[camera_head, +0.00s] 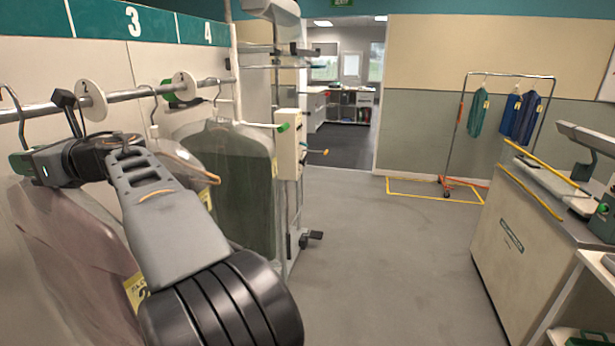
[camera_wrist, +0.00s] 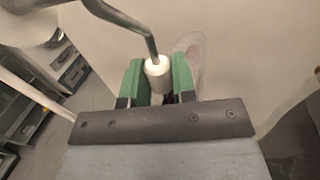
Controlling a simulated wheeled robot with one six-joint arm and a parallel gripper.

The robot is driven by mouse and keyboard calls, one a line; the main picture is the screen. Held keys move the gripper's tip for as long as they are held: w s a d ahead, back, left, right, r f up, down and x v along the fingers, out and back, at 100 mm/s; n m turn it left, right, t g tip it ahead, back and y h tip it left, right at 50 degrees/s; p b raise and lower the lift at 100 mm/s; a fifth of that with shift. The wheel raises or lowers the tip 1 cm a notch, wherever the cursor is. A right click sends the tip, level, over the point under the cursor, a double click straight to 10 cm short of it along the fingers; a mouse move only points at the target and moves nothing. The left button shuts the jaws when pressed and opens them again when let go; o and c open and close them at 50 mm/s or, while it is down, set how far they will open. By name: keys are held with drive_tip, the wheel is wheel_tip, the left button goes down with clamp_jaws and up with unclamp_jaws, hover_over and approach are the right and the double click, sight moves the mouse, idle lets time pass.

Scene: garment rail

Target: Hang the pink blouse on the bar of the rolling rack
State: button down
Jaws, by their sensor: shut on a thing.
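The pink blouse (camera_head: 65,240), a dusky pink garment under clear cover with a yellow tag, hangs at the left of the head view, partly behind my arm. My gripper (camera_head: 22,163) is at its hanger, just below the wall rail (camera_head: 35,110). In the wrist view my green fingers (camera_wrist: 158,78) are shut on the white collar (camera_wrist: 157,66) of the metal hanger hook (camera_wrist: 125,20). The hook's curve rises above the wall rail; I cannot tell whether it rests on it. The rolling rack (camera_head: 510,75) stands far off at the right, holding several green and blue garments.
A dark green covered garment (camera_head: 235,175) and a pale one hang along the wall rail, with round dividers (camera_head: 91,100). A counter (camera_head: 530,235) stands at the right. Yellow floor tape (camera_head: 435,199) marks the rack's place. The grey floor (camera_head: 400,255) between is clear.

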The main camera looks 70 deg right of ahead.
drive_tip(key=shift+s+d+b, duration=0.15)
drive_tip(key=shift+s+b, duration=0.3)
drive_tip(key=shift+s, duration=0.75)
drive_tip(key=shift+s+d+b, duration=0.1)
drive_tip(key=shift+s+b, duration=0.3)
drive_tip(key=shift+s, duration=0.75)
